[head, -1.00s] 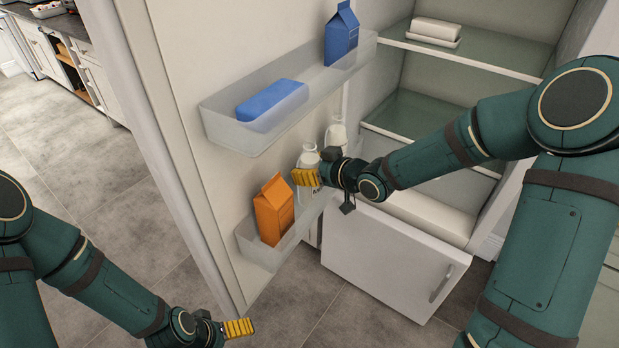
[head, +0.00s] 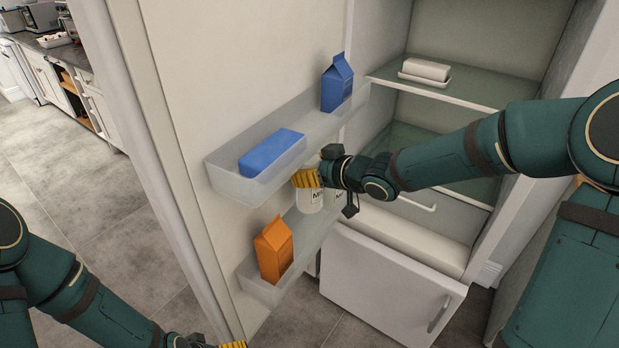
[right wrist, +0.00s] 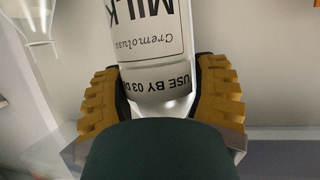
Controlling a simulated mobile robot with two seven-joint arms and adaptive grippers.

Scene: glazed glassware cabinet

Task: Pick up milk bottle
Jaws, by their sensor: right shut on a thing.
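The milk bottle (head: 310,199) is white with dark lettering and stands at the lower door bin of the fridge. My right gripper (head: 306,178) is shut on it, its yellow fingers across the bottle's upper part in the head view. In the right wrist view the two fingers (right wrist: 158,92) press on both sides of the bottle (right wrist: 143,45), whose MILK label shows upside down. I cannot tell whether its base touches the bin. A second similar bottle (head: 339,200) is just right of it, partly behind my gripper. My left gripper (head: 234,344) is mostly cut off at the bottom edge.
An orange carton (head: 273,252) stands in the lower door bin (head: 262,291). The upper bin (head: 233,190) holds a blue box (head: 271,153) and a blue carton (head: 337,84), close above my right gripper. A white butter dish (head: 427,72) sits on a fridge shelf.

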